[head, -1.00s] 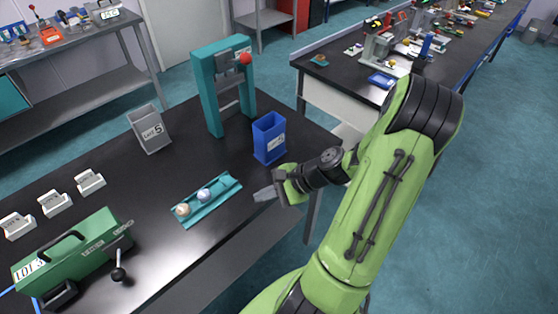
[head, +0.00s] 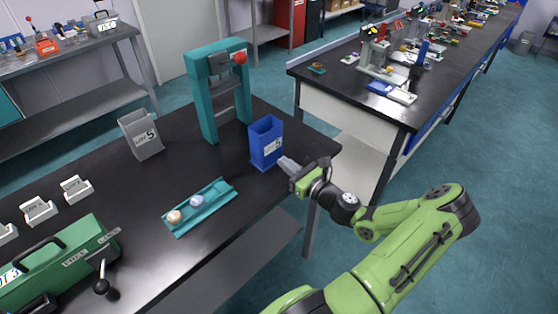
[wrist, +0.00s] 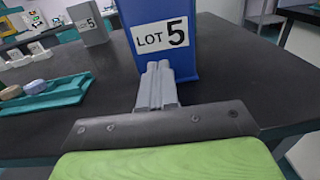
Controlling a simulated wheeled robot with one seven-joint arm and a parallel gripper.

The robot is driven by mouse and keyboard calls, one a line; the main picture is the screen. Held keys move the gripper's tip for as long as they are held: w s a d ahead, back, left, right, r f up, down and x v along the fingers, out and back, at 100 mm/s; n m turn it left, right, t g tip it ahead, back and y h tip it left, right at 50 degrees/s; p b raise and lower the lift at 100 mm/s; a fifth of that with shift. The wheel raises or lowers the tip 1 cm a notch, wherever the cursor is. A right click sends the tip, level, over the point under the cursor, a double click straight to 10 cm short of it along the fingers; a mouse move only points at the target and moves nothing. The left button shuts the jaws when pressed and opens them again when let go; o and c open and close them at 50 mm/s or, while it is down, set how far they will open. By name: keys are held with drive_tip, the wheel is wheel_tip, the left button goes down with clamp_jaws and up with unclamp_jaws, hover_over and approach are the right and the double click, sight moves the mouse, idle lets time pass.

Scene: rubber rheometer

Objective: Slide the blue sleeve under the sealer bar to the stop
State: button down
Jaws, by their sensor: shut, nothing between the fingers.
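The blue sleeve (head: 258,150) is an upright, open-topped blue box marked 5, on the black table near its right edge. In the wrist view the sleeve (wrist: 186,58) fills the top middle, its LOT 5 label facing me. The sealer is a teal upright frame (head: 204,107) with grey crossbars and a red knob, left of and behind the sleeve. I cannot make out the stop. My gripper (head: 282,163) is shut and empty, at the sleeve's near right side. Its fingertips (wrist: 159,67) point at the face below the label; I cannot tell whether they touch.
A grey LOT 5 box (head: 141,137) stands left of the sealer. A teal tray (head: 208,208) with two small round pieces lies in front. A green machine with a lever (head: 68,262) and white label holders are at the left. The table between tray and sealer is clear.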

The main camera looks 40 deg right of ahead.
sight(272, 153)
drive_tip(key=w, duration=0.3)
drive_tip(key=shift+w, duration=0.15)
